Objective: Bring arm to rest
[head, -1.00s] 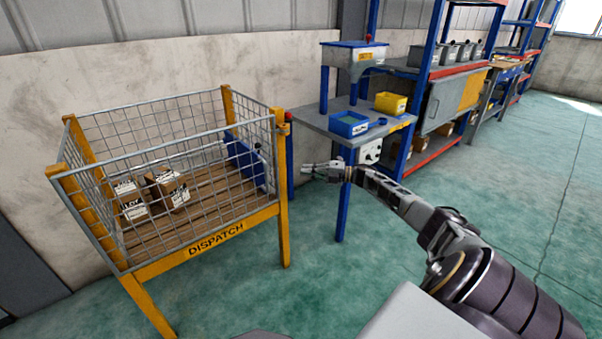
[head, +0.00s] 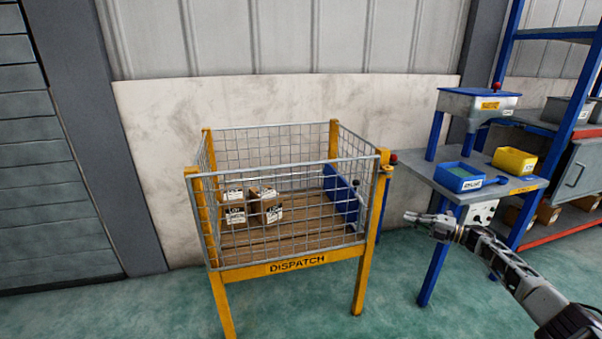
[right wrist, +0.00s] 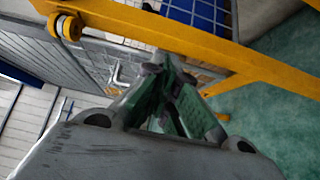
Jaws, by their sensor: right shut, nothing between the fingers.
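My right gripper (head: 411,216) is at the right in the head view, its arm reaching in from the lower right. It is shut and empty, in front of the small workbench and to the right of the cage. In the right wrist view its fingers (right wrist: 155,68) come together in front of the cage's yellow frame (right wrist: 185,33). I cannot tell if it touches anything. My left gripper is in neither view.
The yellow DISPATCH cage (head: 300,264) holds boxes (head: 235,207) and a blue panel (head: 341,195). The workbench (head: 437,176) carries a blue bin (head: 459,177) and a yellow bin (head: 514,161). Shelving stands at the far right. The green floor (head: 300,310) in front is clear.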

